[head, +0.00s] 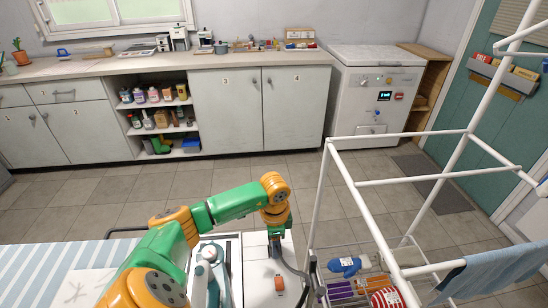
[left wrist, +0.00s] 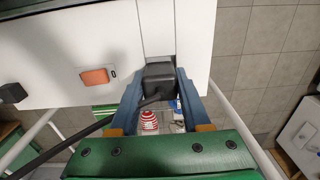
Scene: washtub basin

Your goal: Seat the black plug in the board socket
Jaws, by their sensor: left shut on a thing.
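My left gripper (head: 275,243) is at the lower middle of the head view, over a white board (head: 258,288). In the left wrist view its two blue fingers are shut on the black plug (left wrist: 159,83), one on each side. The plug is at the edge of the white board (left wrist: 60,45), by a narrow pale strip. A black cable runs from the plug to the lower left. An orange rocker switch (left wrist: 95,76) is on the board to the left of the plug. I cannot make out the socket opening, nor whether the plug touches it. My right gripper is not in view.
A white tube rack (head: 345,183) stands right of the board, with a blue cloth (head: 495,272) over a rail. Below it are a blue item (head: 345,265) and a red-striped item (head: 386,299). A striped cloth (head: 35,270) lies at left. Open tiled floor lies beyond.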

